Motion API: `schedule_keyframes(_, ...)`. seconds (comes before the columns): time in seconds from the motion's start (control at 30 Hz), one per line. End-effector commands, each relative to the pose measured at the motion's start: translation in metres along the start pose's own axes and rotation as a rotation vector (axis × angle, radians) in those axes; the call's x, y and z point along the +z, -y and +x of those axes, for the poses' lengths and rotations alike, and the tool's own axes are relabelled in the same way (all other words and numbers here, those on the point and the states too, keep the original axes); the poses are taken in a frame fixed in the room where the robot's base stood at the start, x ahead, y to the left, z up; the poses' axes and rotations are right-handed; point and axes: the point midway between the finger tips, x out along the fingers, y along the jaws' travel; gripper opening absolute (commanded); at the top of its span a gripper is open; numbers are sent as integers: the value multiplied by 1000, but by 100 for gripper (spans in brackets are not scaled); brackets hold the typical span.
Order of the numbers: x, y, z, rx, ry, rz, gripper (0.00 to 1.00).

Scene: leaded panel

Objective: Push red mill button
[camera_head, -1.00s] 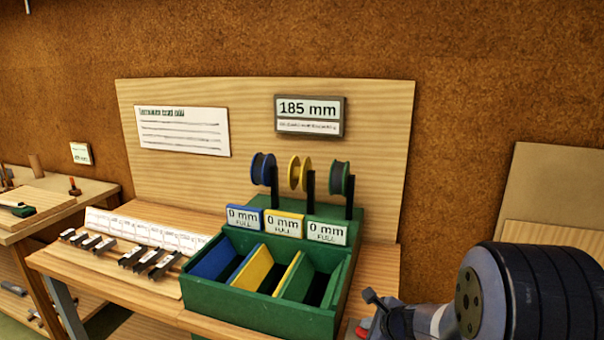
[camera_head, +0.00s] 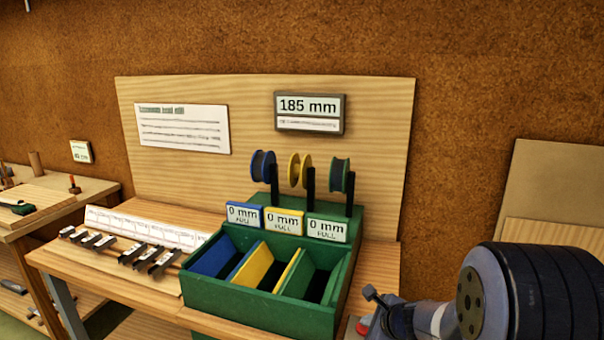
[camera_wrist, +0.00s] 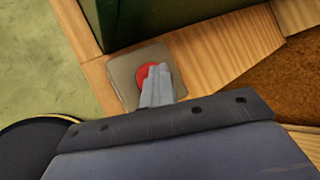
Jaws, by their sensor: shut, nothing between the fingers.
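The red mill button (camera_wrist: 147,72) sits on a grey square plate (camera_wrist: 124,76) on the wooden bench in the wrist view. My gripper (camera_wrist: 158,72) is shut and empty. Its fingertips overlap the right part of the button in this view; I cannot tell whether they touch it or hover above. In the head view, a small bit of red (camera_head: 362,328) shows at the lower edge, beside my arm, which hides most of that spot. The green mill (camera_head: 262,310) stands left of my arm, with blue, yellow and green spools above its compartments.
A display reading 185 mm (camera_head: 309,112) and a white notice (camera_head: 183,128) are on the wooden back panel. Three labels reading 0 mm front the spools. Several dark metal pieces (camera_head: 130,254) lie on the bench at left. The green mill wall stands close to the button.

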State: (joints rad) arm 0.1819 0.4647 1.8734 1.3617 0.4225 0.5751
Motion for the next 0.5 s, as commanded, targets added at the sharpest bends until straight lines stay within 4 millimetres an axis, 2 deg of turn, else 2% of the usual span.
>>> schedule_keyframes(0.07,-3,-5,0,14,-8,3,0)
schedule_keyframes(0.5,22,20,-32,7,-3,2,0)
